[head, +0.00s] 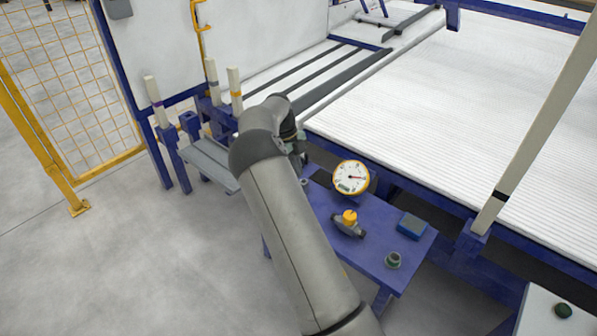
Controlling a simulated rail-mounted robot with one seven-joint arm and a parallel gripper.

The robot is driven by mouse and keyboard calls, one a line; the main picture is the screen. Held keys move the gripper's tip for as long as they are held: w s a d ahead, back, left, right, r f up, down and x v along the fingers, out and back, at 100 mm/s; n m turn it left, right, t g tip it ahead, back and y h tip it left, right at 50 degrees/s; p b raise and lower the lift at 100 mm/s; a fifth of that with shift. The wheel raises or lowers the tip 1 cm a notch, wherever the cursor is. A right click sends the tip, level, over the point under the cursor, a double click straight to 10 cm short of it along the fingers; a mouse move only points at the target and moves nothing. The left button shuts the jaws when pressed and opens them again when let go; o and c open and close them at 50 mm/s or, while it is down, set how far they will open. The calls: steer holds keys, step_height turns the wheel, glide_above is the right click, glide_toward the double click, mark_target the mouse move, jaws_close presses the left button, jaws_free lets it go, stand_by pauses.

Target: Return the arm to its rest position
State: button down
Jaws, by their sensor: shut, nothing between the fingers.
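My grey arm reaches up from the bottom of the head view and bends over near the middle. My gripper (297,146) points down at the end of the dark wrist, just beyond the left end of the blue table (381,262). It is small and partly hidden by my arm, and its fingertips are hard to make out. It is shut, and I see nothing held in it.
Cream posts (154,95) stand left; another (535,130) stands right. Open floor (120,260) lies left.

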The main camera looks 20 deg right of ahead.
steer(key=s+a+r+n+t+y+p, duration=0.1)
steer(key=s+a+r+n+y+p, duration=0.15)
steer(key=s+r+n+p, duration=0.5)
steer(key=s+a+r+n+t+y+p, duration=0.15)
steer(key=s+a+r+n, duration=0.35)
steer(key=s+r, duration=0.7)
steer(key=s+a+r+n+h+p, duration=0.1)
steer(key=s+r+n+p, duration=0.3)
steer(key=s+n, duration=0.4)
steer(key=s+a+r+n+t+p, duration=0.1)
steer(key=s+a+r+n+p, duration=0.3)
steer(key=s+n, duration=0.5)
step_height(320, 180, up, 2)
steer(key=s, duration=0.2)
steer(key=shift+s+a+r+h, duration=0.2)
steer(key=shift+s+a+h, duration=0.15)
steer(key=shift+h, duration=0.05)
